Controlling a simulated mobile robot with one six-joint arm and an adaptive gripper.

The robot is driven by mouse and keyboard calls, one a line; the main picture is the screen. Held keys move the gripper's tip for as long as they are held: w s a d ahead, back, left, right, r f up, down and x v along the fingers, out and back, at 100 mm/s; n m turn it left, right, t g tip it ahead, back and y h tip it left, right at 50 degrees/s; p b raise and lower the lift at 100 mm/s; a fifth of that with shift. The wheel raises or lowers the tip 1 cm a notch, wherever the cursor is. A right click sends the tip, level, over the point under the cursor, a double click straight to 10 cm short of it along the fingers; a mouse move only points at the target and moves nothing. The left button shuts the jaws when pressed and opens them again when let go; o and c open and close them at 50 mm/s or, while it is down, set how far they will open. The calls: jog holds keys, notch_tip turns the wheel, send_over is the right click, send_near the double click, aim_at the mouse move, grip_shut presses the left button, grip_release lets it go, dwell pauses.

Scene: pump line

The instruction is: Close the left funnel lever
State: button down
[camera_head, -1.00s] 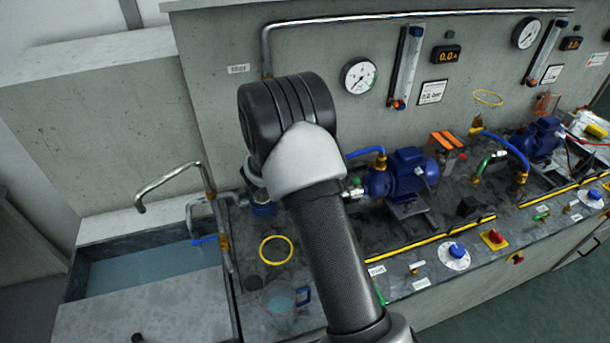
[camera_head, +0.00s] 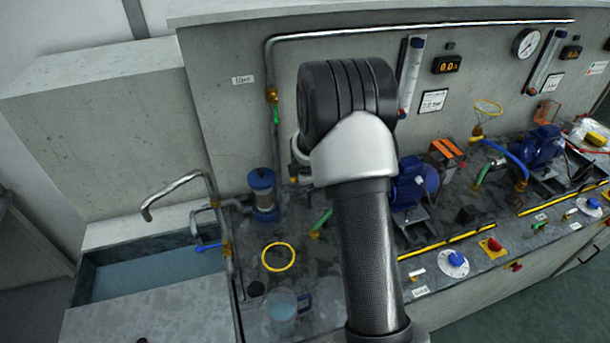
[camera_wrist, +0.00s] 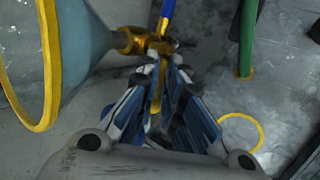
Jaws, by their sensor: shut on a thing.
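The left funnel (camera_wrist: 85,45), grey-blue with a yellow rim, fills the left of the wrist view. A brass valve (camera_wrist: 138,40) joins its narrow end. My gripper (camera_wrist: 168,72) is at this valve, its two fingers closed around a thin yellowish part (camera_wrist: 155,92) that I take to be the funnel lever; the fingers hide most of it. A blue hose or handle (camera_wrist: 168,12) rises just beyond the fingertips. In the head view my arm hides the left funnel, its lever and my fingertips.
A green pipe or handle (camera_wrist: 247,40) stands right of my fingers. A yellow ring (camera_head: 278,257) and a jug (camera_head: 281,304) are on the bench, left of my arm. A blue-capped cylinder (camera_head: 262,190) stands behind. A blue pump (camera_head: 415,184) is to the right.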

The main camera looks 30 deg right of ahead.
dwell(0.3)
jog(key=c, duration=2)
grip_release()
jog(key=v, duration=1.2)
